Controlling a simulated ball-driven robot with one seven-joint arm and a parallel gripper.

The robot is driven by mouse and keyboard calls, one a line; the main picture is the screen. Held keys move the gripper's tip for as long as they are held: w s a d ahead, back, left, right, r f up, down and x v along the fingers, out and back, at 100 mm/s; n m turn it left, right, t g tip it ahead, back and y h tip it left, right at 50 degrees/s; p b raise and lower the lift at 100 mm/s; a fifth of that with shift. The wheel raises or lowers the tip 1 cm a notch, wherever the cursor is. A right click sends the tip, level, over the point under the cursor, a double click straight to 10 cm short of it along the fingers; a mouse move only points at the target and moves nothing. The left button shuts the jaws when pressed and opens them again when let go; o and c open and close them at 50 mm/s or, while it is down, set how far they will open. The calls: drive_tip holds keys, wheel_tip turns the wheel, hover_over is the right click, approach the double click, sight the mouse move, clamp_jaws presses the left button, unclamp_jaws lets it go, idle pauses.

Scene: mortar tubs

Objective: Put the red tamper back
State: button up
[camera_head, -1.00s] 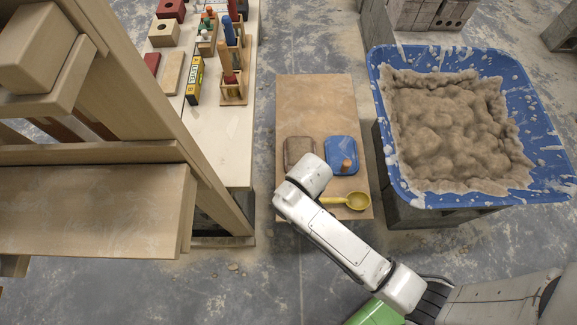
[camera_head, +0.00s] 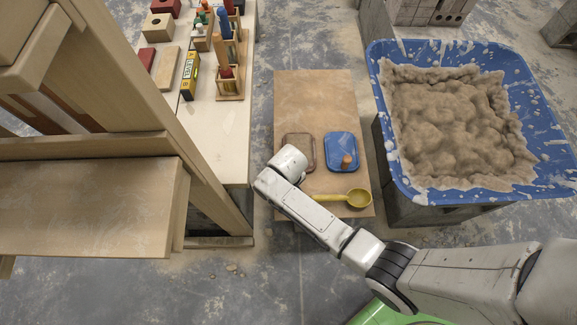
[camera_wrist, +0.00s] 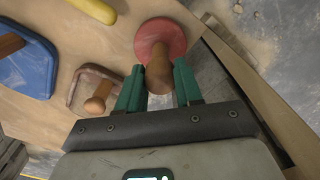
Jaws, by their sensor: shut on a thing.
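The red tamper, a round red disc (camera_wrist: 174,36) with a wooden handle (camera_wrist: 159,74), shows in the wrist view. My gripper (camera_wrist: 159,78) has its green fingers shut on the handle, and the disc lies beyond the fingertips. The disc overlaps the edge of the tan board in that view; I cannot tell its height above it. In the head view my arm hides the gripper and the tamper, at the board's left edge. A wooden rack (camera_head: 230,97) on the pale bench (camera_head: 222,140) holds several upright coloured pieces.
The tan board (camera_head: 312,95) carries a brown float (camera_head: 300,140), a blue float (camera_head: 338,143) and a yellow ladle (camera_head: 358,197). A blue tub (camera_head: 548,140) of mortar stands at right. A wooden frame (camera_head: 90,205) rises at left. A yellow level (camera_head: 189,76) lies by the rack.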

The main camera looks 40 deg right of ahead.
drive_tip(key=shift+f, duration=0.15)
drive_tip(key=o, duration=1.1)
wheel_tip(320, 180, up, 12)
drive_tip(key=p, duration=0.2)
drive_tip(key=shift+r+p, duration=0.2)
drive_tip(key=shift+p, duration=0.15)
